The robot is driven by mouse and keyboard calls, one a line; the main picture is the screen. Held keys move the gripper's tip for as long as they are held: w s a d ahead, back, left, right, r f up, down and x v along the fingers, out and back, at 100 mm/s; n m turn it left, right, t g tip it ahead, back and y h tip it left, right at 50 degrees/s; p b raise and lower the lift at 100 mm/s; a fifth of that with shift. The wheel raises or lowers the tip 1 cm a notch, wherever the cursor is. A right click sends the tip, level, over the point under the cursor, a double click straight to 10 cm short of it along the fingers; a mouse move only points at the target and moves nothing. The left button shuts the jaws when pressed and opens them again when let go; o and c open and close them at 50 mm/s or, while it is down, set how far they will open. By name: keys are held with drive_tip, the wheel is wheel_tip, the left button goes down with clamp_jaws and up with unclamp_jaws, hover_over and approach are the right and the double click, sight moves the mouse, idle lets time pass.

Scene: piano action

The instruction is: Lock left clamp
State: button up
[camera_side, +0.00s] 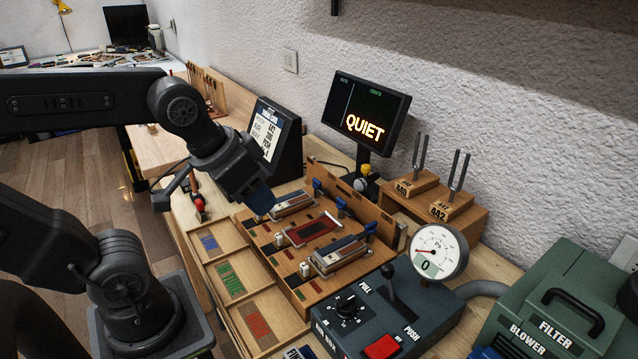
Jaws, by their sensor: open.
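The wooden work board (291,262) holds several metal reed plates with clamps. The left clamp, with a small blue lever (317,186), stands at the back of the leftmost plate (293,205). Its lever looks upright. A second blue lever (341,206) and a third (370,229) stand at the back of the middle and right plates. My gripper (259,198) points down at the left end of the board, just left of the leftmost plate and apart from the left clamp's lever. It is open; its fingertips are small and dark blue, and nothing shows between them.
A control box with a lever (388,282) and a gauge (438,251) stand at the right. A monitor reading QUIET (367,112) and tuning forks (459,172) stand behind.

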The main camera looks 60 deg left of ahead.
drive_tip(key=w+a+r+n+g, duration=0.25)
drive_tip(key=w+a+n, duration=0.2)
drive_tip(key=w, duration=0.35)
drive_tip(key=n+g, duration=0.3)
drive_tip(key=n, duration=1)
hover_over(319, 181)
wheel_tip(319, 181, down, 7)
wheel_tip(319, 181, down, 13)
drive_tip(key=shift+f, duration=0.15)
drive_tip(key=c, duration=0.8)
